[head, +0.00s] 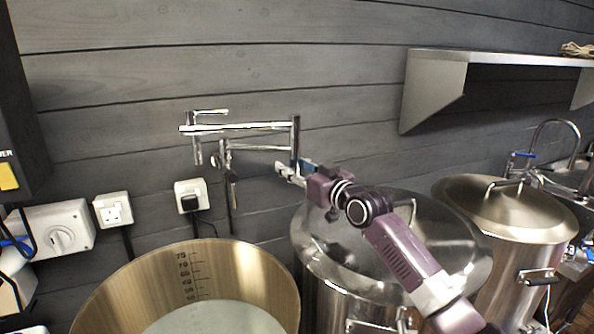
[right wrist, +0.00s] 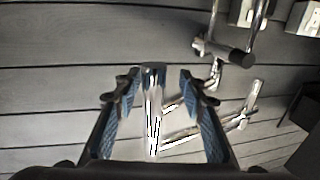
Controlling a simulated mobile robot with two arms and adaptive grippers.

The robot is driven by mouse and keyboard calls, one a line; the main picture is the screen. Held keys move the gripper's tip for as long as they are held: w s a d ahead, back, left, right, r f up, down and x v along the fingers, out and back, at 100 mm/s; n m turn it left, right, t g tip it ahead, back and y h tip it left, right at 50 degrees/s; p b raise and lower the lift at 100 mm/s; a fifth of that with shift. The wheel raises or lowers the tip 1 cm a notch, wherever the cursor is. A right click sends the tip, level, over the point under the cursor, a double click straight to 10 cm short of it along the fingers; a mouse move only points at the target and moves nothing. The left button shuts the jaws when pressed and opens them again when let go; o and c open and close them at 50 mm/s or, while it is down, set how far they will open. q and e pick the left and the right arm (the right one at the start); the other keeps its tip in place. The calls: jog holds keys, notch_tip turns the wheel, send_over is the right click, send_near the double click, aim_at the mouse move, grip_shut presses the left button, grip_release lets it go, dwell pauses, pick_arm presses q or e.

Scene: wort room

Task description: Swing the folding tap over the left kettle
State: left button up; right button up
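The chrome folding tap (head: 240,127) is fixed to the grey plank wall, its two arms folded nearly parallel. Its upright joint pipe (head: 295,140) is at the right end. The left kettle (head: 125,295) stands open below and to the left, with volume marks inside and pale liquid. My right gripper (head: 290,173) is at the lower end of the upright pipe. In the right wrist view its blue-padded fingers (right wrist: 155,90) are open on both sides of the pipe (right wrist: 152,115), with gaps showing. My left gripper is not in view.
A steel shelf (head: 500,60) is on the wall at upper right. Sockets (head: 113,210) and a switch box (head: 58,232) are on the left wall.

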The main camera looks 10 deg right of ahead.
jog(key=v, duration=1.2)
jog(key=shift+a, duration=0.2)
